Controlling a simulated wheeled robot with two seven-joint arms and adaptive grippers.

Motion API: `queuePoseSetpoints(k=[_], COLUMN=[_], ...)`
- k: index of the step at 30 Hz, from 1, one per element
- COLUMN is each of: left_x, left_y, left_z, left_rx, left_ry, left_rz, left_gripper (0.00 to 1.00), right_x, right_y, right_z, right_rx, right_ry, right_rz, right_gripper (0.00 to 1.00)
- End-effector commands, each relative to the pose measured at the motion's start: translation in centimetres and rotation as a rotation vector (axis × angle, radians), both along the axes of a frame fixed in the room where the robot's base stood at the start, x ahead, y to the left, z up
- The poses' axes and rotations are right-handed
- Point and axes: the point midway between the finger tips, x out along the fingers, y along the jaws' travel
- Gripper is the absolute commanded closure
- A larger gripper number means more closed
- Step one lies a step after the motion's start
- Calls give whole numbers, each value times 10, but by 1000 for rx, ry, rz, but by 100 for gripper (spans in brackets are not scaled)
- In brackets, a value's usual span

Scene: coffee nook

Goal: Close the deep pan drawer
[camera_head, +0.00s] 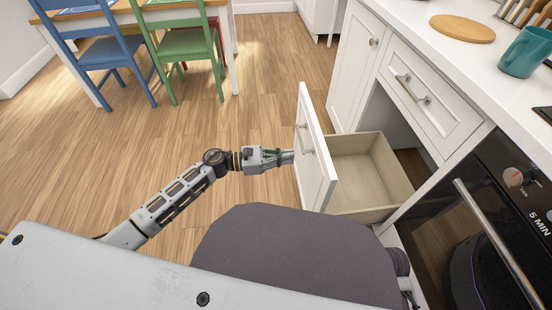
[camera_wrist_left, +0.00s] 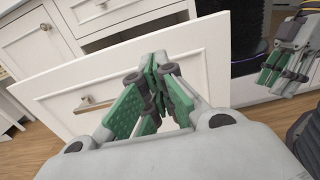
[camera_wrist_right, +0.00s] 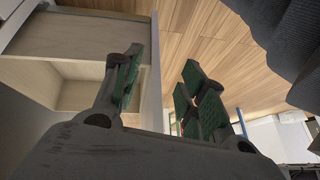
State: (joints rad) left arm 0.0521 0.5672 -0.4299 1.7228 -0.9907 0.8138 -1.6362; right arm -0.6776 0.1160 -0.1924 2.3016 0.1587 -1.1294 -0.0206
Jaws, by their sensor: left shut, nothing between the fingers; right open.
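The deep pan drawer (camera_head: 365,175) is pulled out, its wooden inside empty where it shows. Its white front (camera_head: 313,175) has a handle (camera_head: 304,138). My left gripper (camera_head: 290,157) is shut and empty at the outer face of this front; in the left wrist view its fingertips (camera_wrist_left: 158,65) are close before the white panel (camera_wrist_left: 70,90), contact unclear. My right gripper is hidden in the head view. In the right wrist view it is open (camera_wrist_right: 160,78), with the drawer front's edge (camera_wrist_right: 154,50) showing between its fingers. Its fingers also show in the left wrist view (camera_wrist_left: 285,65).
An upper drawer (camera_head: 430,100) and a cabinet door (camera_head: 354,65) are shut. The oven (camera_head: 500,210) stands at right. A teal mug (camera_head: 525,52) and round board (camera_head: 462,28) are on the counter. The floor (camera_head: 235,110) left of the drawer is clear; chairs stand farther back.

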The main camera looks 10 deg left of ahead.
Motion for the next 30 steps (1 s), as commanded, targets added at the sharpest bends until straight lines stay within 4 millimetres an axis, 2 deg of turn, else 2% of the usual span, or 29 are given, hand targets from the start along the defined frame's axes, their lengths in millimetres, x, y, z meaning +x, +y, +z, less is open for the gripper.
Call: queuePoseSetpoints(k=[15,21,30], left_x=[20,24,24], left_y=[-63,-75,-77], left_z=[-1,-1,-1], left_rx=[-1,0,0], left_ry=[1,1,2], left_rz=[-1,0,0], left_gripper=[100,100,100], right_x=[0,-5,-3], right_y=[6,7,7], right_z=[-27,-35,-34], right_rx=[36,45,49], right_ry=[-26,-26,-32], right_rz=[-15,-20,-20], right_gripper=[58,58,58])
